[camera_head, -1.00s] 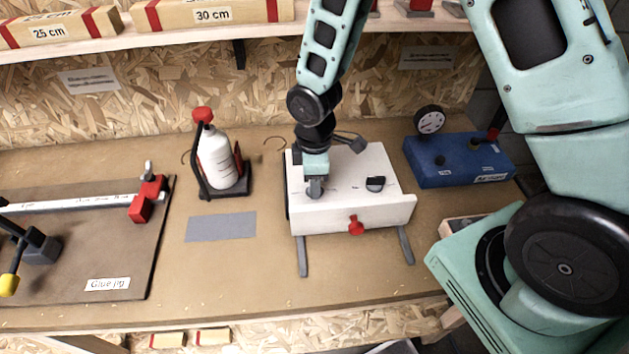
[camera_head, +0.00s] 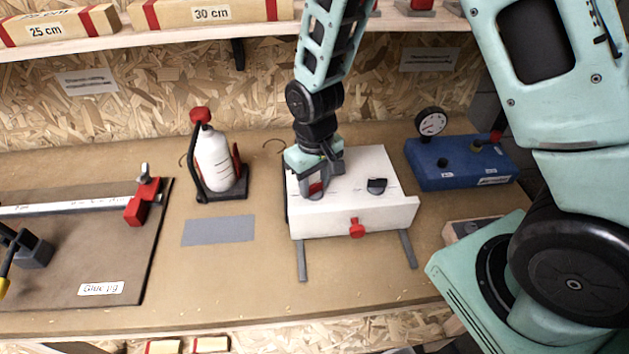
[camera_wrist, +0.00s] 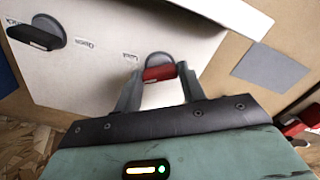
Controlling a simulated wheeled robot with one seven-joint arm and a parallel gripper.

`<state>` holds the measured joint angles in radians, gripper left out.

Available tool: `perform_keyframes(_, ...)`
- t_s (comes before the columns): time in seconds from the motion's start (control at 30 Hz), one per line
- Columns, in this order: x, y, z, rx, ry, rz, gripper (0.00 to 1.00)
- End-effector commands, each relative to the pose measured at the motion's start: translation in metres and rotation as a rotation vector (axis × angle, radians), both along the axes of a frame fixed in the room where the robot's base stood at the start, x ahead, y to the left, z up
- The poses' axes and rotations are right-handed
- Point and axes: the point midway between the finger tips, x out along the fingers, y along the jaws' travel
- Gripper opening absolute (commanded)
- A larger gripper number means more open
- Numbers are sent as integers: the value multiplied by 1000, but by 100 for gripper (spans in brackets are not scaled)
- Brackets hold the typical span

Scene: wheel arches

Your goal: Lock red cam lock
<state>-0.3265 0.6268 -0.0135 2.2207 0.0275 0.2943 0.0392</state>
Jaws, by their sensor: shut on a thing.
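The red cam lock (camera_wrist: 159,72) sits on a grey round base on top of the white box (camera_head: 350,216). In the wrist view my gripper (camera_wrist: 158,80) has one finger at each end of the red handle and is shut on it. In the head view my gripper (camera_head: 315,188) reaches down to the left part of the box top, with a bit of the red cam lock (camera_head: 316,188) showing between the fingers. A black cam lock (camera_head: 376,185) sits to its right on the same box top; it also shows in the wrist view (camera_wrist: 35,35).
A red knob (camera_head: 357,228) sticks out of the box front. A white bottle (camera_head: 214,160) in a stand and a grey patch (camera_head: 218,230) are to the left. A blue box (camera_head: 460,163) with a gauge stands at the right. The bench front is mostly clear.

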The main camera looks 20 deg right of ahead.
Motion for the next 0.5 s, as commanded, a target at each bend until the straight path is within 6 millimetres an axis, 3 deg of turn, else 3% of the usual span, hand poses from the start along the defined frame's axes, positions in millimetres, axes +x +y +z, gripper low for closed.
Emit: perform_keyframes(0.5, 0, 0, 1, 0, -1, -326, 17)
